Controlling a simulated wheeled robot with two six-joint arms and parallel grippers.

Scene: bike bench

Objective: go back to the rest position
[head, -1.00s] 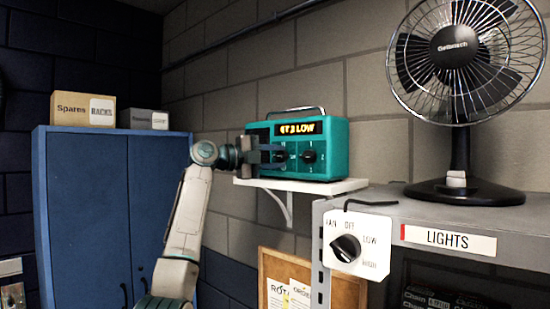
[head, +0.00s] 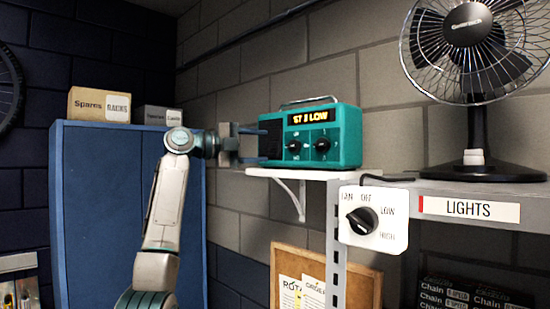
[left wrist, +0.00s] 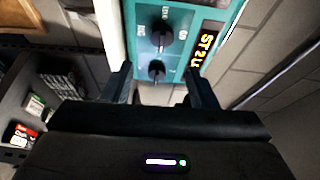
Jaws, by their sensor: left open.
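My left gripper (head: 264,144) is open and empty just left of the teal radio (head: 346,141) in the head view. The radio stands upright on a small white wall shelf (head: 318,174). Its front has two black knobs and a lit yellow display that ends in "LOW". In the left wrist view the radio's front (left wrist: 185,45) lies ahead of the gripper (left wrist: 160,88), with both knobs between and beyond the spread fingers, which look clear of them. My right gripper is not in view.
A fan (head: 475,60) stands on a grey shelf (head: 445,188) marked "LIGHTS" at right. A white dial plate (head: 392,236) hangs on its front. A blue cabinet (head: 100,210) with boxes (head: 100,104) on top stands at left, behind my arm. A cork board (head: 350,278) hangs below.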

